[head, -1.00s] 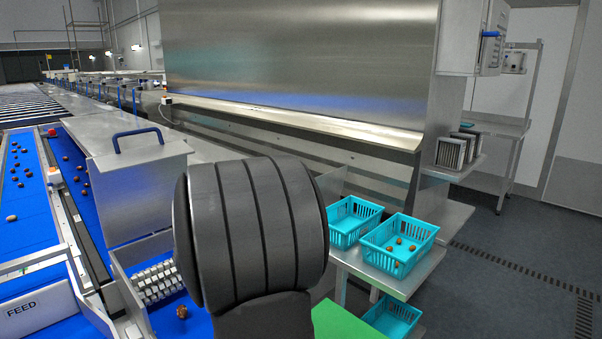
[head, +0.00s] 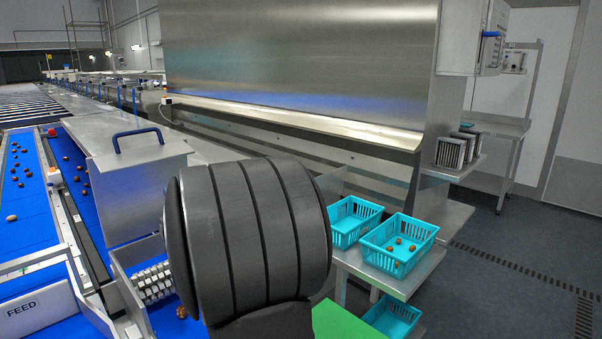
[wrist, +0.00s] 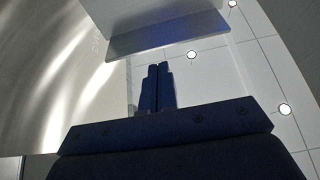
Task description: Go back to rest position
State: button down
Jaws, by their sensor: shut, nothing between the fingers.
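My gripper (wrist: 158,75) shows in the wrist view with its two dark fingers together and nothing between them. It points up toward a ceiling with round lamps. In the head view a large dark ribbed part of my arm fills the lower middle, and the gripper itself is not visible there.
Two turquoise baskets (head: 355,222) and (head: 372,250) stand on a metal shelf at right; the nearer holds several dates (head: 398,241). Blue belts (head: 30,215) with scattered dates run along the left, by a metal cover (head: 140,185) with a blue handle. A steel hood (head: 300,60) stands behind. The floor at right is clear.

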jog(key=w+a+f+v, duration=0.1)
jog(key=f+v, duration=0.1)
jog(key=v, duration=1.4)
jog(key=shift+g+h, duration=0.6)
jog(key=w+a+r, duration=0.4)
jog(key=r, duration=0.1)
jog(key=w+a+r, duration=0.4)
jog(key=r, duration=0.1)
jog(key=w+a+r, duration=0.4)
jog(key=shift+w+a+r, duration=0.35)
jog(key=shift+w+r, duration=0.05)
jog(key=d+r+v, duration=0.1)
jog(key=r+v, duration=0.1)
jog(key=v, duration=1.1)
jog(key=f+x, duration=0.1)
jog(key=x, duration=0.8)
jog(key=shift+a, duration=0.35)
